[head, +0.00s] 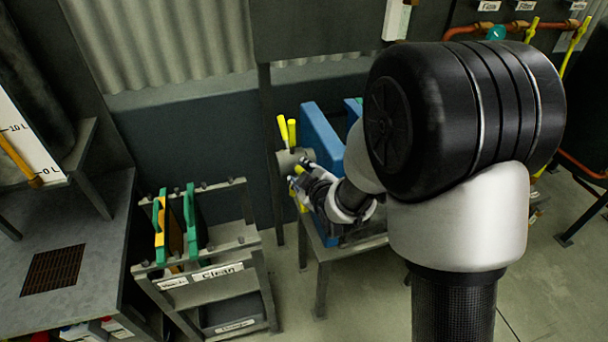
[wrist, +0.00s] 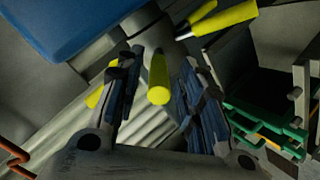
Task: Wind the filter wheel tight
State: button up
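The filter wheel is a grey hub (head: 288,161) with yellow handles (head: 287,130) at the end of a blue-plated press (head: 321,138). In the wrist view, one yellow handle (wrist: 158,80) points towards the camera between the two fingers of my gripper (wrist: 160,92). The fingers stand apart, with a visible gap on both sides of that handle. Other yellow handles (wrist: 224,18) spread from the hub at the upper right, and one shows partly behind the left finger. In the head view, my gripper (head: 311,188) is at the wheel's front, and my arm hides part of the press.
A rack (head: 215,262) with green-edged plates (head: 190,218) stands left of the press. A grey bench (head: 75,240) with a grate is at far left. Copper pipes (head: 475,30) with a teal gauge run along the upper right. Floor shows between rack and press.

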jog(key=shift+r, duration=0.1)
jog(key=v, duration=0.7)
jog(key=shift+s, duration=0.2)
jog(key=shift+d+r, duration=0.15)
